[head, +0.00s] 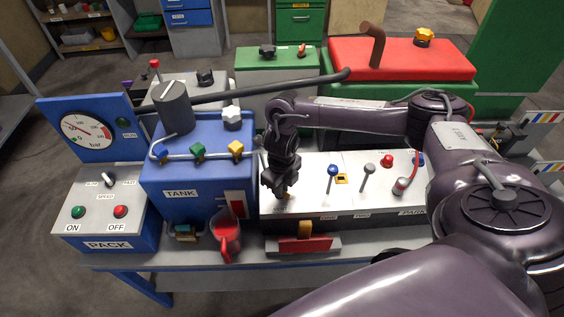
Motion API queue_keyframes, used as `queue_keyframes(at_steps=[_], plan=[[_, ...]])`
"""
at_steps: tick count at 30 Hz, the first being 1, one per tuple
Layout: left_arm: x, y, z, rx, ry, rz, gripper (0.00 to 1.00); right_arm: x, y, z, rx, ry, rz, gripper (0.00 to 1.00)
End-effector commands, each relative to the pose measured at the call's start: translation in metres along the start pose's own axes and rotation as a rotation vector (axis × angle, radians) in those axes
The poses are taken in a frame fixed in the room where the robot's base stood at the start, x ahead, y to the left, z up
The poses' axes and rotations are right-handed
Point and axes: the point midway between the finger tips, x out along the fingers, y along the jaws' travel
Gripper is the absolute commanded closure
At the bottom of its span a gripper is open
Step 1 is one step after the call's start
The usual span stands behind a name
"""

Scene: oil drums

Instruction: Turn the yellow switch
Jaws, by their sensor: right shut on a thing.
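My right gripper (284,193) points down at the left end of the light-grey control panel (300,206). It is shut on a small yellow switch (287,196), of which only a bit shows between and below the fingers. The gripper hides the rest of the switch, so its angle cannot be told. My left gripper is not in view.
Blue-knobbed (333,170) and grey-knobbed (369,168) levers stand right of the gripper on the panel. The blue tank (170,180) with coloured taps is close on its left. A red jug (225,235) stands in front of the tank. A green drum box (277,62) is behind.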

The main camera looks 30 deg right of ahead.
Motion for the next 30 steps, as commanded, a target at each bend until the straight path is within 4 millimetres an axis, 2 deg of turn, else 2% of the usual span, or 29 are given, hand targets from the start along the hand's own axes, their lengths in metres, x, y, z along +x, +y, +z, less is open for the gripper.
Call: queue_keyframes(at_steps=[18, 30], plan=[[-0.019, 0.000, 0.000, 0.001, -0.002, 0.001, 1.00, -0.004, 0.003, 0.004, 0.569, -0.007, 0.002, 1.00], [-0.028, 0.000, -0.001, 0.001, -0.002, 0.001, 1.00, -0.004, 0.003, 0.005, 0.787, -0.009, 0.002, 1.00]])
